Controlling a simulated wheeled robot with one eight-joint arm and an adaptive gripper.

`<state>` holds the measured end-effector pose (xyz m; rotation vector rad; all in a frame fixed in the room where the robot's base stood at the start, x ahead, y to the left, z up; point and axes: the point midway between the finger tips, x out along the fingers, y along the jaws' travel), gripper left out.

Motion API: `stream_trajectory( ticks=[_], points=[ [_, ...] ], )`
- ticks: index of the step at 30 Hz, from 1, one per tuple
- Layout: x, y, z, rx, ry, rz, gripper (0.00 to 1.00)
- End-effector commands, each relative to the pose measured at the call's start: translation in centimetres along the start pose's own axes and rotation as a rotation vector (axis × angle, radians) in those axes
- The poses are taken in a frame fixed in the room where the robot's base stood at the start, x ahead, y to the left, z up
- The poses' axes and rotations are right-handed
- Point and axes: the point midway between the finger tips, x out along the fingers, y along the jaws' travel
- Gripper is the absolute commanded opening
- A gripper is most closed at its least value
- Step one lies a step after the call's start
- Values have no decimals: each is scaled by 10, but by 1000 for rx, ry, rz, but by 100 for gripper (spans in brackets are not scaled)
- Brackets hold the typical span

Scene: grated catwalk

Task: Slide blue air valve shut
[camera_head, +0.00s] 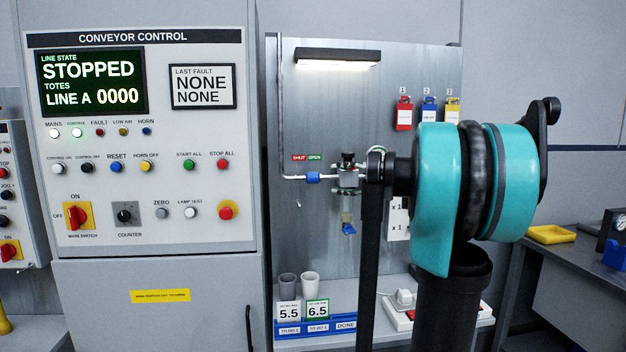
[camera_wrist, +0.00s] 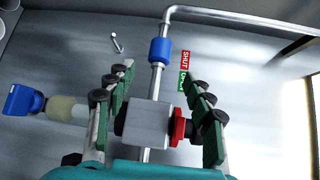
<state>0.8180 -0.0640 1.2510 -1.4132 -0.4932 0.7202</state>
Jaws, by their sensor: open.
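The blue air valve is a short blue sleeve (camera_head: 312,178) on a thin horizontal pipe on the grey back panel. In the head view it sits below the green OPEN label (camera_head: 315,158), with the red SHUT label (camera_head: 299,158) to the left. In the wrist view the sleeve (camera_wrist: 160,50) lies beyond the fingertips, beside the SHUT label (camera_wrist: 186,60). My gripper (camera_wrist: 158,74) is open, its fingers on either side of the pipe line and a grey block (camera_wrist: 147,123) with a red ring. It does not hold the sleeve.
A clear bowl with a blue end (camera_head: 348,228) hangs below the pipe fitting. Red, blue and yellow tags (camera_head: 428,112) hang at upper right. The conveyor control cabinet (camera_head: 150,285) stands at left. A shelf below holds cups (camera_head: 310,284) and a blue tray (camera_head: 290,329).

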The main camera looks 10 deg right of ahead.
Motion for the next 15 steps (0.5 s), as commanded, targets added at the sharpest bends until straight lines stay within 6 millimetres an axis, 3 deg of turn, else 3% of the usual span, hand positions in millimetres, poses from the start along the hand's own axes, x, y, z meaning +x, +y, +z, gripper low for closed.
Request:
stream_trajectory(
  ticks=[9,15],
  points=[
    [64,0,1,-1,-4,2,53],
    [93,1,0,-1,-2,2,53]
  ],
)
